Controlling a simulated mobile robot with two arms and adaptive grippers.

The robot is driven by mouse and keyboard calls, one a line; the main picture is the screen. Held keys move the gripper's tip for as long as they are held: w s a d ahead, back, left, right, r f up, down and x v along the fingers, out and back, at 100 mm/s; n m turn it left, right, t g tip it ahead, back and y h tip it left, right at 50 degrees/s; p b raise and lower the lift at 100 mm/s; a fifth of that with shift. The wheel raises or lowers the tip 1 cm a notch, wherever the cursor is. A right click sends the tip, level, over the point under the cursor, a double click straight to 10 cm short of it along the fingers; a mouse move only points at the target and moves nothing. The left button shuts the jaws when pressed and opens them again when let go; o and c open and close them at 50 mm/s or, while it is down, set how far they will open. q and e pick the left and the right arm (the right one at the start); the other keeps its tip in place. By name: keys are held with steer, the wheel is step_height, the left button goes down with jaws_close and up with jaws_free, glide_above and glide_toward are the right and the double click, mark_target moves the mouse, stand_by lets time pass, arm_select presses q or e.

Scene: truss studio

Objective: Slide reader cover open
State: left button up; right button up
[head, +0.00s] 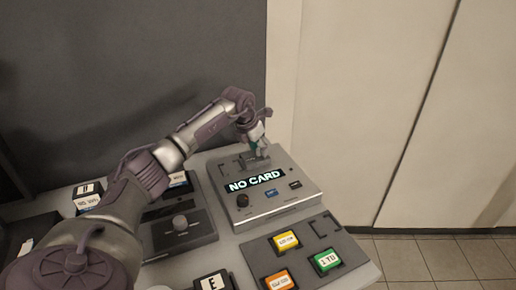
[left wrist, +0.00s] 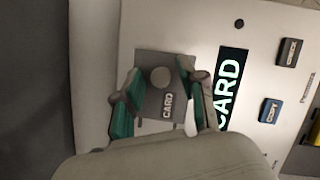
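The card reader (head: 285,203) is a grey box with a lit "NO CARD" display (head: 255,181). In the left wrist view, its cover (left wrist: 150,100) is a dark grey plate marked "CARD" with a round knob (left wrist: 160,77). My left gripper (head: 257,148) is over the back part of the reader. In the left wrist view, its green-padded fingers (left wrist: 166,86) are spread on either side of the cover and knob, with visible gaps to the knob. The gripper hides much of the cover in the head view. My right gripper is not in view.
The reader has a dark knob (head: 242,200) and small buttons, including a blue "COPY" button (left wrist: 270,110). Left of it is another grey device (head: 180,228). Yellow, green and orange labelled blocks (head: 285,241) lie in front. A dark panel stands behind the table.

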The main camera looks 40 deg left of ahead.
mark_target(249, 162)
arm_select(q)
steer(key=v, duration=1.2)
steer(key=shift+w, duration=0.1)
stand_by(0.4)
